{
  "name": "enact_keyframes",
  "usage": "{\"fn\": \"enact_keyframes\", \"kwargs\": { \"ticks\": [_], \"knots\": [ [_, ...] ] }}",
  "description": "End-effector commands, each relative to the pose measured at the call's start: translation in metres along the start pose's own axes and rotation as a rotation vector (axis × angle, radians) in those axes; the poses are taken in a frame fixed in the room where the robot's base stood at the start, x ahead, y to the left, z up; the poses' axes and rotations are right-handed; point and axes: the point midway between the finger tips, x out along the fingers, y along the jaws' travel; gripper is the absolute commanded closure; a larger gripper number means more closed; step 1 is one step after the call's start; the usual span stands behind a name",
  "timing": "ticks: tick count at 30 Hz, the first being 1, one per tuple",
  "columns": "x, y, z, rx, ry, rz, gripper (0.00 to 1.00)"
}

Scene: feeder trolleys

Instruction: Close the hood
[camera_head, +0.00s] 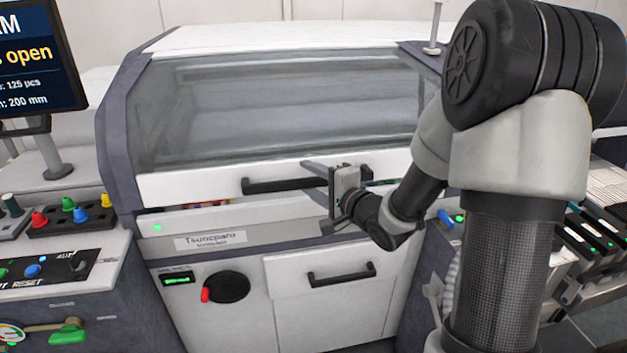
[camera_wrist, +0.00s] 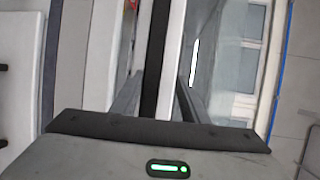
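The hood (camera_head: 215,183) is a white-framed lid with a large grey window on the machine in the head view. It is lowered most of the way, with a narrow gap under its front edge where coloured parts show. Its black bar handle (camera_head: 285,185) runs along the front edge. My gripper (camera_head: 318,194) is at the handle's right end, one finger above the bar and one below. In the wrist view the handle (camera_wrist: 157,55) passes between the spread fingers of my gripper (camera_wrist: 157,95). The fingers look apart from the bar; contact is hard to tell.
A screen (camera_head: 38,60) at the upper left shows the word "open". A drawer with a black handle (camera_head: 342,274) and a round black knob (camera_head: 226,287) are below the hood. Coloured buttons stand at the left, and feeders (camera_head: 575,245) at the right.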

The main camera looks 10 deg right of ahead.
Motion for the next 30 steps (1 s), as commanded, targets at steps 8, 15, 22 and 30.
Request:
{"fn": "enact_keyframes", "kwargs": {
  "ticks": [8, 15, 22, 30],
  "knots": [
    [-0.03, -0.005, -0.001, 0.0, 0.003, -0.001, 0.61],
    [-0.09, -0.005, -0.001, 0.003, 0.006, 0.001, 0.61],
    [-0.122, -0.01, -0.002, 0.008, -0.004, 0.005, 0.61],
    [-0.133, -0.009, -0.004, 0.007, -0.006, 0.006, 0.61]
  ]
}}
